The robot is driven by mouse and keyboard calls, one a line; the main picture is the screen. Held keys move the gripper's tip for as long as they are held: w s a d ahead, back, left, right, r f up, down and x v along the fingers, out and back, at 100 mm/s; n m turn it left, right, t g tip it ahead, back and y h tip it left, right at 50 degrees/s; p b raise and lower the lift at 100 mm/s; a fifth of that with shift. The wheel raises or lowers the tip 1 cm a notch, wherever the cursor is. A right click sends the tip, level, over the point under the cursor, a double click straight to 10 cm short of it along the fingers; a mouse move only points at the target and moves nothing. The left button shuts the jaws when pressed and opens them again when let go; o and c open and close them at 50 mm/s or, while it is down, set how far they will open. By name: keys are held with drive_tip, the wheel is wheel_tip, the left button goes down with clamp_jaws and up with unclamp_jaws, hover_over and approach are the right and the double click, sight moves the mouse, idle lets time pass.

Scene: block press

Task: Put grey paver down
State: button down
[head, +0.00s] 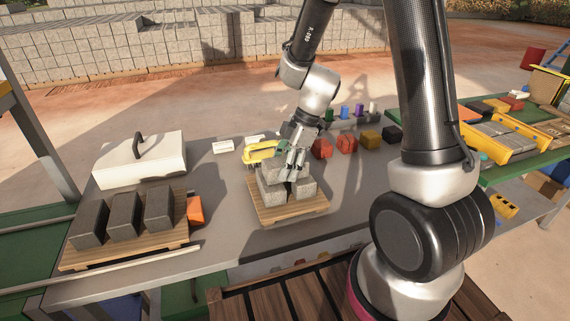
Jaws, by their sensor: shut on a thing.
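My gripper (292,172) is low over the small wooden pallet (290,214) in the middle of the table, its fingers pointing down. A yellow looped object (262,153) shows just behind and left of the gripper.
A larger wooden pallet (130,255) at left holds three dark blocks, with an orange block (195,211) beside it. A white lidded box (138,160) stands behind. Red blocks (321,148) and small coloured pieces line the back right. The table's front middle is clear.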

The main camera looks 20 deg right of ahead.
drive_tip(key=c, duration=0.6)
unclamp_jaws()
drive_tip(key=shift+f, duration=0.1)
drive_tip(key=shift+o, duration=0.2)
drive_tip(key=shift+r, duration=0.3)
drive_tip(key=v, duration=1.1)
drive_tip(key=shift+r, duration=0.15)
drive_tip(key=s+d+r+m+t+h, duration=0.2)
drive_tip(key=s+d+r+m, duration=0.3)
drive_tip(key=s+m, duration=0.4)
drive_tip(key=s+d+r+m+t+h, duration=0.2)
drive_tip(key=s+d+r+m, duration=0.3)
drive_tip(key=s+m, duration=0.4)
drive_tip(key=shift+s+d+r+h, duration=0.3)
drive_tip(key=shift+s+r, duration=0.2)
drive_tip(key=shift+r, duration=0.35)
